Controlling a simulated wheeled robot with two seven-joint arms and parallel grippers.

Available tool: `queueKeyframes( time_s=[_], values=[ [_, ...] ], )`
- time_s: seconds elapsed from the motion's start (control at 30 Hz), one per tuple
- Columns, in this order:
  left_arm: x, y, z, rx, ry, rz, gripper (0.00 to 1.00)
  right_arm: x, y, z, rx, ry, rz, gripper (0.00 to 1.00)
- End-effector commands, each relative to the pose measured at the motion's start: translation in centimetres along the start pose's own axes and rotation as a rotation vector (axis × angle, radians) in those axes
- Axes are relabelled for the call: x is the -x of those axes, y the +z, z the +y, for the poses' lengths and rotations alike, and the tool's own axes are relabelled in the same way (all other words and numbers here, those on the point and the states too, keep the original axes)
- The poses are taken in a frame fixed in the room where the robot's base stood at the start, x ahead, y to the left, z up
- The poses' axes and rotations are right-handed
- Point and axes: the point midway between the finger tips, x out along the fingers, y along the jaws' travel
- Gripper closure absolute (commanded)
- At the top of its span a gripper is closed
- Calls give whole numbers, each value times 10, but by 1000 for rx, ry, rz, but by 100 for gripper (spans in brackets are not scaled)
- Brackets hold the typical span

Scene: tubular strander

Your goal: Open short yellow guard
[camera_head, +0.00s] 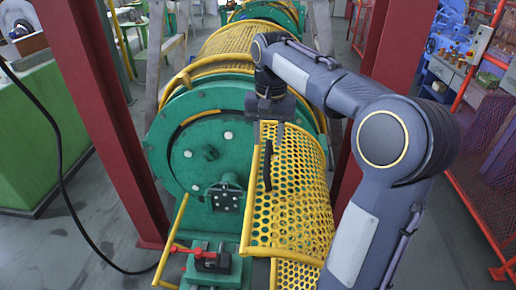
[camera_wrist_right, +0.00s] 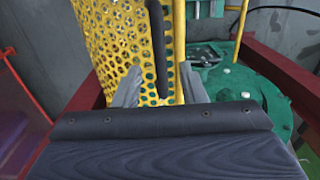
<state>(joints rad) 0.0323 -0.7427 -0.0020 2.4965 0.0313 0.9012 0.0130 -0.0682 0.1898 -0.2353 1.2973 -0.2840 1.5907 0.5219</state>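The short yellow guard (camera_head: 295,195) is a curved perforated panel beside the front of the green round machine housing (camera_head: 190,150). A black bar handle (camera_head: 267,165) stands upright on its left part. My right gripper (camera_head: 266,132) is at the guard's upper edge, by the top of the handle. In the right wrist view, the handle (camera_wrist_right: 158,50) lies between the two grey fingers (camera_wrist_right: 160,90), which are spread apart with gaps on both sides. The yellow mesh (camera_wrist_right: 115,40) is behind them. Whether a finger touches the guard cannot be told. My left gripper is not in view.
Red posts (camera_head: 105,120) stand left and right of the machine. A longer yellow mesh cover (camera_head: 235,40) lies behind the green housing. Green cabinet (camera_head: 45,130) at left; red mesh rack (camera_head: 485,150) at right.

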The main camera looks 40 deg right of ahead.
Motion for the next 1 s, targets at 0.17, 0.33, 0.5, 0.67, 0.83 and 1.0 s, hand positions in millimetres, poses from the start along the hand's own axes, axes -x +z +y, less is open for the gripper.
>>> queueKeyframes(
  time_s=[0.17,0.33,0.5,0.67,0.83,1.0],
  values=[
    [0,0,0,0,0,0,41,-30,1,1,0,0,-3,62],
    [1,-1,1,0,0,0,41,-48,1,0,1,-1,-1,62],
    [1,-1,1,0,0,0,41,-54,0,0,1,-3,1,62],
    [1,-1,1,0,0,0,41,-54,0,0,1,-3,1,62],
    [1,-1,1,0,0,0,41,-54,0,0,1,-3,1,82],
    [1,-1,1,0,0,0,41,-54,0,0,1,-3,1,100]
  ],
)
